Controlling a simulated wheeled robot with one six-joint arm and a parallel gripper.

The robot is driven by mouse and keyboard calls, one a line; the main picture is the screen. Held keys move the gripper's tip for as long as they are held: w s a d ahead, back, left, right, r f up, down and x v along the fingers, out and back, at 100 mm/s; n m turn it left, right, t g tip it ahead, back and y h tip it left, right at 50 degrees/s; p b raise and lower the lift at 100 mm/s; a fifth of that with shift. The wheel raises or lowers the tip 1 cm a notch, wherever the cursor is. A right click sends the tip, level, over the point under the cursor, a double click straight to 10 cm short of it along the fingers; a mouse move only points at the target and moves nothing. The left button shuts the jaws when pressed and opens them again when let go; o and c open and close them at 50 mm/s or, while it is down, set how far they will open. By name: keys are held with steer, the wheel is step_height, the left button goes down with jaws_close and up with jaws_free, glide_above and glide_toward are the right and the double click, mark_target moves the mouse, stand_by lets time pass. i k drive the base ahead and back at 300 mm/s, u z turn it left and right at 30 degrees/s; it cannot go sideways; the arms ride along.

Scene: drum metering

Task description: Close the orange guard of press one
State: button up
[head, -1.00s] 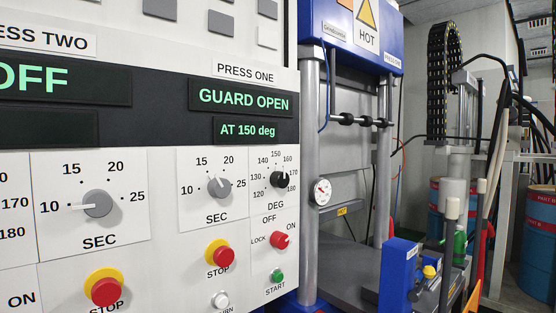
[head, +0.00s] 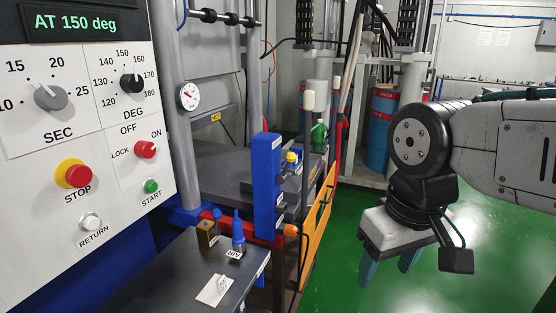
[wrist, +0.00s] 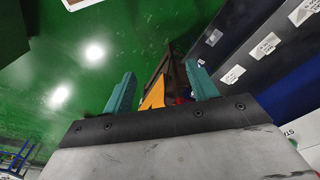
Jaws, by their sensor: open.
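My gripper (head: 389,268) points down with teal fingers apart and empty. It hangs over the green floor to the right of the guard, with a visible gap between them in the head view. In the wrist view my gripper (wrist: 162,82) is also open.
The control panel (head: 75,130) fills the left. A dark ledge (head: 165,270) with small fittings lies before the press, beside a blue block (head: 266,180). The green floor (head: 500,270) at right is clear.

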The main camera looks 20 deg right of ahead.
mark_target(314, 225)
steer(key=k, duration=0.55)
steer(key=z, duration=0.95)
steer(key=i, duration=1.4)
steer(key=u, duration=0.8)
